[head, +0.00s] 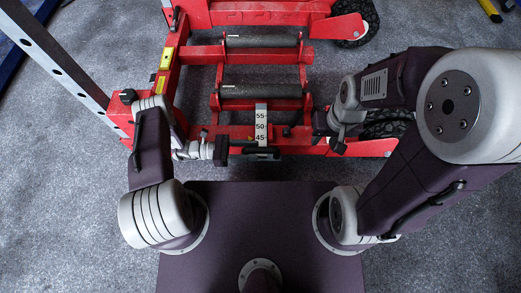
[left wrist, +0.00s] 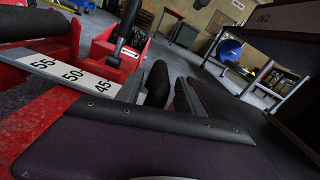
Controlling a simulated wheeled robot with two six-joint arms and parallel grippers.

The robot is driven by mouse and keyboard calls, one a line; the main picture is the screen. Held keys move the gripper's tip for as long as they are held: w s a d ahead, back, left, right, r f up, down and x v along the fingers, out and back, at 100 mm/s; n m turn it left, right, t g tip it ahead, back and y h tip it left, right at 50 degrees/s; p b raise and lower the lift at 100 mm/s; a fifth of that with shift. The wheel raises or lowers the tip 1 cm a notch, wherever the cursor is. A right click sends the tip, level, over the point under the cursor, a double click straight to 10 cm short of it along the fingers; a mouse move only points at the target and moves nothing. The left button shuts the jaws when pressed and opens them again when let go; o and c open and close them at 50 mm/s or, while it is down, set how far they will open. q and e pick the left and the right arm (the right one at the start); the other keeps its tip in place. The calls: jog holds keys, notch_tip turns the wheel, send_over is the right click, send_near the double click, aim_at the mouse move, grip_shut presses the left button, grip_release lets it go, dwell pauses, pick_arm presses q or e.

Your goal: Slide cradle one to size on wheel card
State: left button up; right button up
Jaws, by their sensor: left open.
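The red jack frame (head: 212,105) carries two dark rollers, a far one (head: 262,41) and a near one (head: 262,90), lying crosswise as a cradle. A white scale (head: 261,122) reading 55, 50, 45 stands in front of the near roller; it also shows in the left wrist view (left wrist: 72,72). My left gripper (head: 226,150) is open, pointing right, just left of the scale's lower end; I see nothing held in it. My right gripper (head: 322,124) is by the frame's right side, its jaws too dark to read. I cannot make out a wheel card for certain.
A yellow level-like strip (head: 166,58) sits on the left red beam. A grey slotted post (head: 60,62) slants at the left. A black wheel (head: 358,22) is at the back right. Workshop benches and a blue round thing (left wrist: 229,50) stand far off.

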aim_at(260, 151)
pick_arm(q)
jog(key=d, duration=0.3)
jog(key=shift+d+b, duration=0.2)
jog(key=shift+b, duration=0.15)
grip_shut()
dwell(1.1)
